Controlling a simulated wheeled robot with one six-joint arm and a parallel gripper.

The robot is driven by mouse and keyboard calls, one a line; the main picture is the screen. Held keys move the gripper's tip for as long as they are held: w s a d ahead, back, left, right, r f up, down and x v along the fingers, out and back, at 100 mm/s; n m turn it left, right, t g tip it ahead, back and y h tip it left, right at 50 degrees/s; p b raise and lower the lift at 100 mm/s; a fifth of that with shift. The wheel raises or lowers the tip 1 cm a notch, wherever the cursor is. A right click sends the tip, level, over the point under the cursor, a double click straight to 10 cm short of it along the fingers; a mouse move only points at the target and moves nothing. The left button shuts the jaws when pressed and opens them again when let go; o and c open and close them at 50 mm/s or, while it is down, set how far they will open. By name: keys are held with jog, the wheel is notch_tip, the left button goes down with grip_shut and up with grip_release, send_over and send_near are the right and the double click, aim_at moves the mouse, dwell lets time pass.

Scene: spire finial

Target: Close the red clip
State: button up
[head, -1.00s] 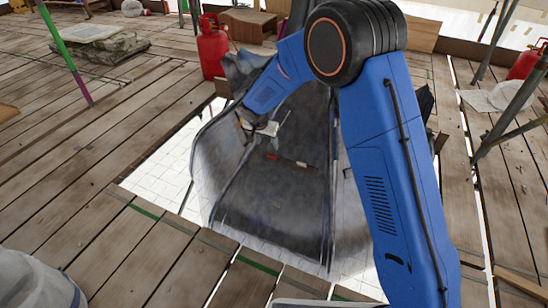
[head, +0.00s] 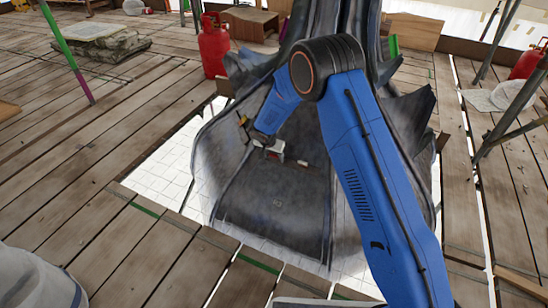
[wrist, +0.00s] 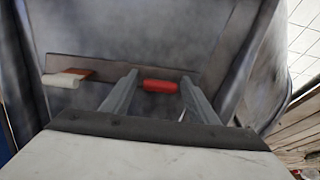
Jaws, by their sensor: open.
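The red clip (wrist: 160,86) is a short red bar on a flat brown strip (wrist: 105,68) across the dark grey finial (head: 270,205). In the wrist view it lies between the two fingers of my open gripper (wrist: 159,77), closer to the right finger. I cannot tell whether a finger touches it. A white clip (wrist: 60,80) with a reddish-brown patch beside it sits farther left on the strip, outside the fingers. In the head view my gripper (head: 274,150) is low over the finial's face, and I cannot make out the red clip there.
The finial stands in a floor opening with white tiles (head: 165,160) below, ringed by wooden planks (head: 90,205). Its pointed leaf-like edges (head: 415,105) rise at the right. A red gas cylinder (head: 213,48) stands behind at the left, near a wooden box (head: 252,24).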

jog(key=shift+f, duration=0.2)
jog(key=c, duration=1)
jog(key=shift+c, duration=0.2)
jog(key=shift+w+d+r+g, duration=0.15)
jog(key=shift+w+g, duration=0.1)
jog(key=shift+g, duration=0.15)
jog(key=shift+w+d+r+g+y, duration=0.15)
jog(key=shift+w+g+y, duration=0.3)
jog(key=shift+g, duration=0.55)
jog(key=g, duration=0.1)
jog(key=w+g+y, duration=0.1)
jog(key=g, duration=0.1)
jog(key=shift+w+d+r, duration=0.1)
jog(key=shift+d+r, duration=0.05)
jog(key=shift+d, duration=0.05)
jog(key=g, duration=0.1)
jog(key=w+g+y, duration=0.1)
jog(key=g, duration=0.1)
jog(key=w+g+y, duration=0.1)
jog(key=g, duration=0.1)
jog(key=shift+d, duration=0.3)
